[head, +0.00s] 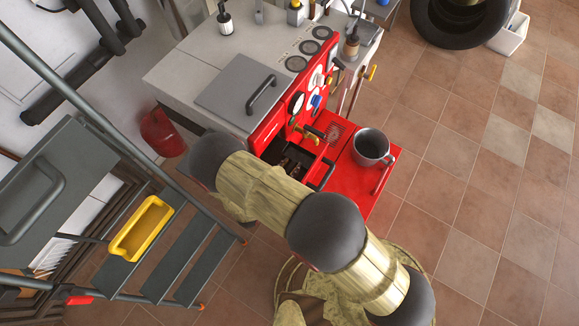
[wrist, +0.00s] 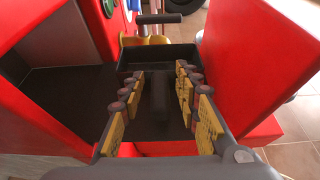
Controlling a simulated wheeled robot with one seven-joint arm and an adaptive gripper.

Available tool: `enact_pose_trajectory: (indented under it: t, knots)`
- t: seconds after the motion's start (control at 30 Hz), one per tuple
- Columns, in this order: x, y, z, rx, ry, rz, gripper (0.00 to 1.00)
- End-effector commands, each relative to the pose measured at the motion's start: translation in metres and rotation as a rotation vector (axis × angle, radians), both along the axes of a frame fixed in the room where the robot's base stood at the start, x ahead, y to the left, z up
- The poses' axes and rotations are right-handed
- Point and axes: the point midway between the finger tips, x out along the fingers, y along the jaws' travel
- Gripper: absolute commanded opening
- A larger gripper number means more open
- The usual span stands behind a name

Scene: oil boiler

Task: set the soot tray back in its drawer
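A dark open-topped box (wrist: 158,52), which looks like the soot tray or its drawer, sits between red panels of the boiler in the wrist view. I cannot tell which it is. In the head view, a dark recess (head: 268,150) shows at the red boiler front, with a black handle (head: 322,175) beside it. My gripper (wrist: 158,78) reaches over the dark box, its yellow fingers apart. A narrow dark upright shape (wrist: 158,92) shows between them, with gaps on both sides. In the head view my arm hides part of the recess. A yellow tray (head: 140,228) lies on a ladder step.
A grey mug (head: 371,147) stands on the red surface (head: 352,180) right of the recess. Gauges and valves crowd the boiler's red front (head: 315,95). A grey ladder (head: 187,262) stands at the left. The tiled floor (head: 450,215) is clear at the right.

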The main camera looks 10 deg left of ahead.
Motion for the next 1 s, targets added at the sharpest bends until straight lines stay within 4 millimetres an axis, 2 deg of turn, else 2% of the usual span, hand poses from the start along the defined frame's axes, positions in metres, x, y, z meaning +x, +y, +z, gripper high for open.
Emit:
enact_pose_trajectory:
  t: [0.4, 0.57, 0.8, 1.0]
  knots:
    - [0.0, 0.0, 0.005, 0.0, 0.0, 0.0, 0.36]
    - [-0.021, 0.01, 0.013, 0.0, 0.0, 0.004, 0.36]
    - [-0.065, 0.028, 0.033, 0.0, 0.0, 0.005, 0.36]
    - [-0.091, 0.038, 0.044, 0.0, 0.0, 0.002, 0.36]
